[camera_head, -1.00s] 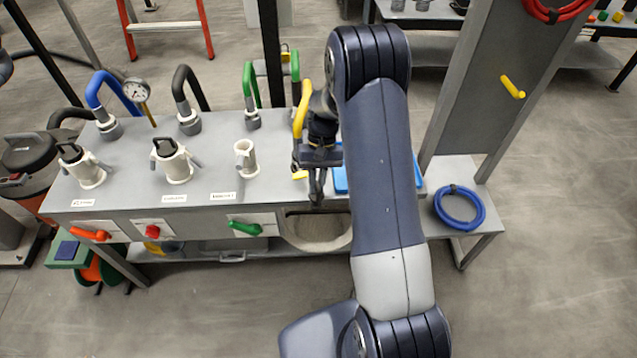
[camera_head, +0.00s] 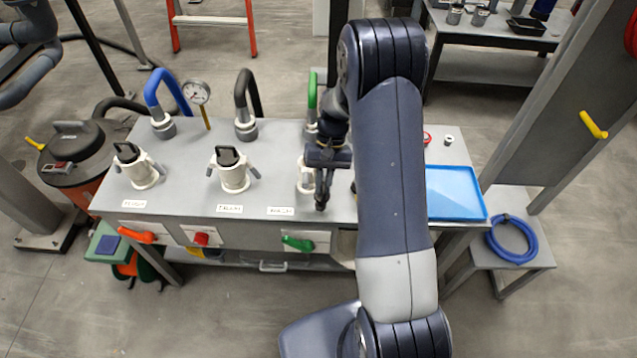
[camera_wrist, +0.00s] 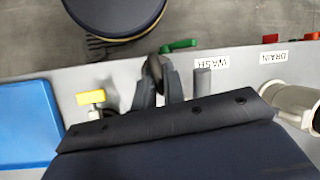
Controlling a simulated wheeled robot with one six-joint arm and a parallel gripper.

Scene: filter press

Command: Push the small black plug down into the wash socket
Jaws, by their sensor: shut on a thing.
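My gripper (camera_head: 321,196) is at the front right of the white wash socket (camera_head: 304,180) in the head view, above the bench. In the wrist view my gripper (camera_wrist: 157,82) is shut on a small dark piece, the black plug (camera_wrist: 154,68), mostly covered by the fingers. The wash socket is partly hidden behind my gripper in the head view. In the wrist view its grey side lever (camera_wrist: 203,83) shows beside the WASH label (camera_wrist: 211,62), and my wrist housing hides the rest. I cannot tell whether the plug touches the socket.
Two white sockets with black plugs stand to the left, the middle one (camera_head: 233,172) and the left one (camera_head: 138,168). Hoses with grey ends, such as the black hose (camera_head: 245,110), rise behind. A blue tray (camera_head: 455,194) lies right. A yellow-topped piece (camera_wrist: 90,97) stands near the tray.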

